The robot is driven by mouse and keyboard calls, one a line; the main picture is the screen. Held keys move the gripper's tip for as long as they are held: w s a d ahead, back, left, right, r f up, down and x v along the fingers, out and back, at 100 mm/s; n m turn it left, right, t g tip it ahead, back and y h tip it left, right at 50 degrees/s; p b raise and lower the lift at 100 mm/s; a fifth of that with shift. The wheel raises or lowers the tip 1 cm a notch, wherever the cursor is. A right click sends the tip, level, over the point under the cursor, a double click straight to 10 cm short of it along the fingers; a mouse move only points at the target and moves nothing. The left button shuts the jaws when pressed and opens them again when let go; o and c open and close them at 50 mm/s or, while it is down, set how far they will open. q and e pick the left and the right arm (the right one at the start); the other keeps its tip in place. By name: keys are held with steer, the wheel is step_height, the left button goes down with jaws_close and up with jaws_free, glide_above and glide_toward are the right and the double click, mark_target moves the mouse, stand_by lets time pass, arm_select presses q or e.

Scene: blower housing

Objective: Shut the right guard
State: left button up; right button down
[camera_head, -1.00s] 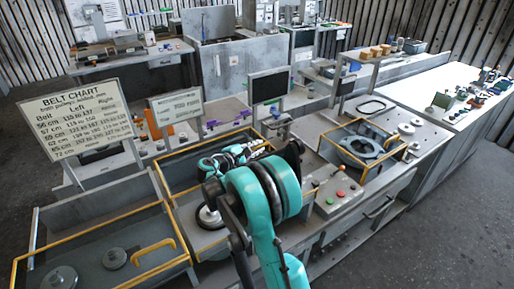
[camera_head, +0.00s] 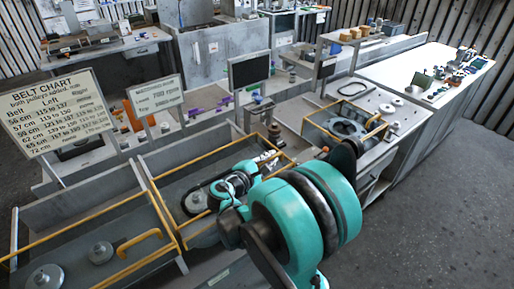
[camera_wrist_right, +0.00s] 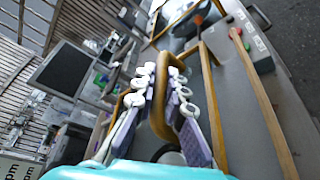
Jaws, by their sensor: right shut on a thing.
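My right gripper (camera_head: 268,160) is at the middle bay of the bench, partly hidden behind my own teal arm. In the right wrist view the gripper (camera_wrist_right: 161,85) is shut on a thick yellow-brown handle (camera_wrist_right: 158,118), with its pale fingers on both sides of it. Yellow guard framing (camera_wrist_right: 262,105) runs beside the handle there. In the head view the middle bay's yellow frame (camera_head: 196,153) is partly covered by the arm. I cannot tell how far that guard stands open. My left gripper is not in view.
The left bay holds two grey pulleys (camera_head: 100,252) and has a yellow handle (camera_head: 139,243). A yellow-framed housing (camera_head: 345,124) stands to the right. A dark monitor (camera_head: 249,70) and a belt chart sign (camera_head: 58,113) stand behind. The floor at right is clear.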

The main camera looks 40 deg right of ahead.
steer(key=s, duration=0.3)
steer(key=shift+s+a, duration=0.2)
steer(key=shift+s, duration=0.15)
steer(key=shift+f, duration=0.1)
steer(key=c, duration=1.7)
jaws_free()
steer(key=shift+o, duration=0.6)
steer(key=shift+s, duration=0.2)
steer(key=shift+w, duration=0.1)
